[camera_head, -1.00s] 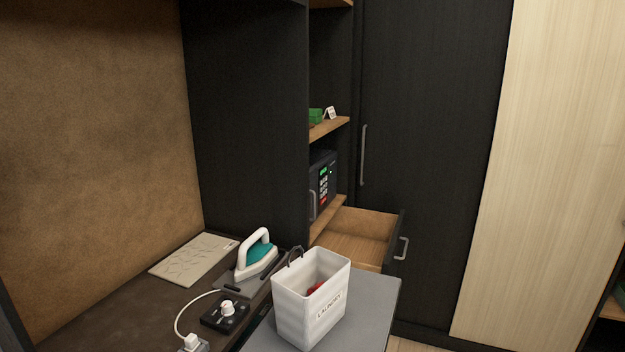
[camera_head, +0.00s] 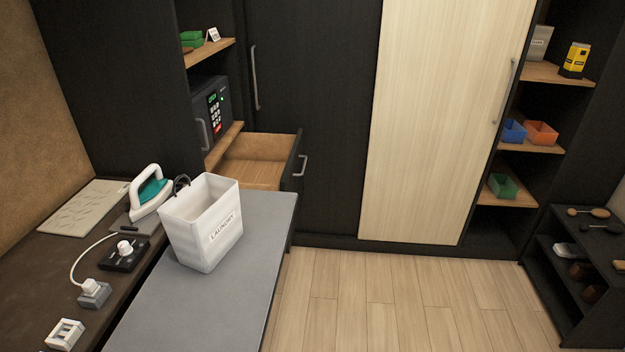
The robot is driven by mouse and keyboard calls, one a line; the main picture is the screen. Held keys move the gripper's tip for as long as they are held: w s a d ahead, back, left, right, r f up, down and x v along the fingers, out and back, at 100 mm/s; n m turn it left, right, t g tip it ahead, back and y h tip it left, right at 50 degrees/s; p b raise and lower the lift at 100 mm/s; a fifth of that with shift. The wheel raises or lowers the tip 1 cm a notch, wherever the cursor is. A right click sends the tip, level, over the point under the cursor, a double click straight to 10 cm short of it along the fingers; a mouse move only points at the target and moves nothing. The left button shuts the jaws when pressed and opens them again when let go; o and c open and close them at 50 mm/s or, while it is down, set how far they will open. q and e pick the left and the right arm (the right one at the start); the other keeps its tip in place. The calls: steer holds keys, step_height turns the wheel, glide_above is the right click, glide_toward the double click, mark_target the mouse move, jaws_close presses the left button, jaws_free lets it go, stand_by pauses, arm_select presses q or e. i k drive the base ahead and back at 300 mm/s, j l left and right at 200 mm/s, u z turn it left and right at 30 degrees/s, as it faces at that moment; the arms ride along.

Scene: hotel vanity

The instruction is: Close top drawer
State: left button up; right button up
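The top drawer (camera_head: 292,160) is pulled open below the safe, in the dark cabinet left of centre. Its wooden inside looks empty where I can see it; its lower part is hidden behind the grey bench. A metal handle (camera_head: 303,166) is on its dark front, which faces right. Neither of my grippers is in the head view.
A white laundry bin (camera_head: 203,222) stands on the grey bench (camera_head: 225,300) in front of the drawer. An iron (camera_head: 149,192) sits on the dark counter to the left. Wooden floor (camera_head: 400,300) is clear at centre right. A low shoe rack (camera_head: 582,270) stands at the far right.

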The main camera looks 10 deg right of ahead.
mark_target(275, 162)
steer(key=l+z, duration=0.15)
steer(key=l, duration=0.35)
steer(key=u, duration=0.45)
steer(key=i+l+u, duration=0.35)
steer(key=l, duration=0.2)
steer(key=i+l+u, duration=0.35)
steer(key=l, duration=0.3)
steer(key=k, duration=0.05)
